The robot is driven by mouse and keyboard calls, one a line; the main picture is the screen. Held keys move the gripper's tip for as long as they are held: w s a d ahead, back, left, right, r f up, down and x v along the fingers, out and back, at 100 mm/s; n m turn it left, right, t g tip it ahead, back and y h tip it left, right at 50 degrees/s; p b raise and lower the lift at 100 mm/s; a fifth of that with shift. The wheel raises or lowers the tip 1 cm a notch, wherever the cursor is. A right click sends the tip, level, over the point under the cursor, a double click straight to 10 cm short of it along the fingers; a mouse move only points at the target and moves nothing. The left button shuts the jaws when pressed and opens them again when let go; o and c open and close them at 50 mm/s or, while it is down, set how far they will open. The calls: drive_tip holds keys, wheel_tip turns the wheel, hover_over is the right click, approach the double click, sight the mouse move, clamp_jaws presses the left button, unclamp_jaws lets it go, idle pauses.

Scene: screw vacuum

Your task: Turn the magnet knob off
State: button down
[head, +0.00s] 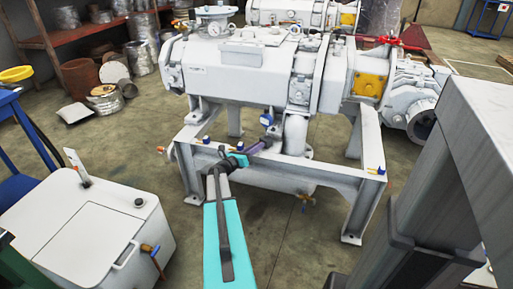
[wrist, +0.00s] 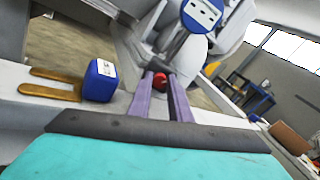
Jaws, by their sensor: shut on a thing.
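In the wrist view, the two purple fingers of my gripper (wrist: 162,80) reach forward and are closed on a small red knob (wrist: 160,82). The fingertips cover its sides, so its turn position cannot be told. Just above the fingers is a round blue piece with a white label (wrist: 201,16); it also shows in the head view (head: 266,119). In the head view, my gripper (head: 262,144) is at the front beam of the grey frame, below that blue piece. The red knob cannot be made out there.
A blue block with brass prongs (wrist: 101,80) sits on the beam left of my fingers. The white vacuum machine (head: 240,70) stands above the frame (head: 345,185). A white box (head: 85,230) is at lower left. Open floor lies around the frame.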

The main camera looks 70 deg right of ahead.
drive_tip(key=c, duration=1.6)
unclamp_jaws()
drive_tip(key=shift+m, duration=0.4)
